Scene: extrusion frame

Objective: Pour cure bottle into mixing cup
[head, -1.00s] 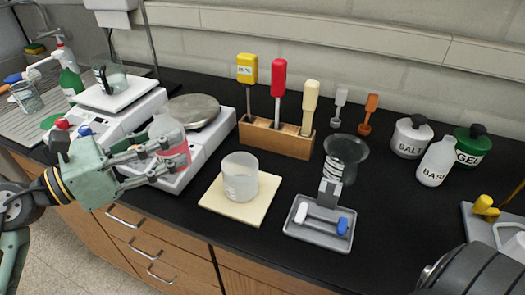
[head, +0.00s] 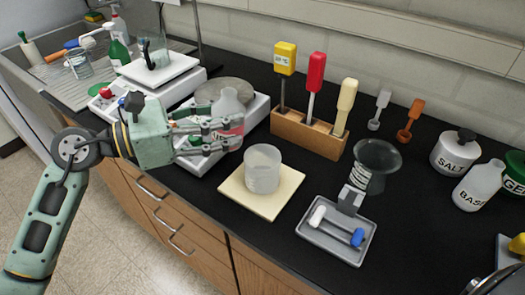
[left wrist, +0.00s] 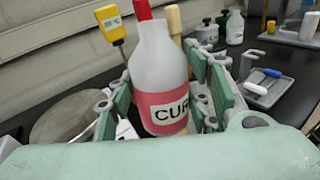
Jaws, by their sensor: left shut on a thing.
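The cure bottle (head: 228,104) is white and translucent with a red label band. My left gripper (head: 222,132) is shut around it and holds it upright in front of the hotplate's round plate. In the left wrist view the bottle (left wrist: 158,65) stands between the green finger pads, with "CUR" readable on its label. The mixing cup (head: 262,170), a clear frosted beaker, stands upright on a pale square board (head: 235,197), to the right of and nearer than the bottle. The bottle and cup are apart. My right gripper is not in view.
A wooden rack (head: 300,137) with yellow, red and cream-handled tools stands behind the cup. A grey tray (head: 320,240) and a dark funnel-like cup (head: 377,160) are to its right. Salt (head: 455,152) and base (head: 478,187) containers stand farther right. Scales and a sink are left.

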